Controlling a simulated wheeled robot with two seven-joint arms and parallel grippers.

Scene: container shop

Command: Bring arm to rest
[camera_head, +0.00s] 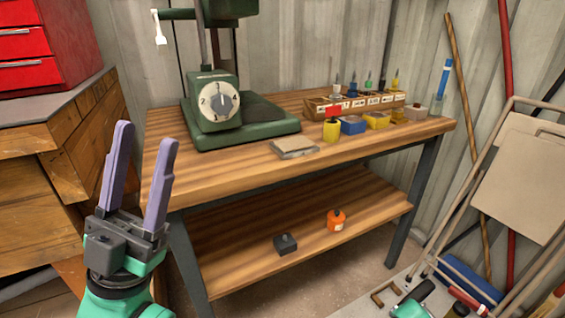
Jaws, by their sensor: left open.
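My left gripper (140,165) is at the left of the view, in front of the left end of the wooden workbench (230,165). Its two purple fingers point up and stand apart, with nothing between them. It appears in front of the bench rather than over its top. My right gripper is not in view.
A green machine with a numbered dial (214,101) stands on the bench. A red drawer cabinet (40,45) is at left. A folding frame (520,180) leans at right.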

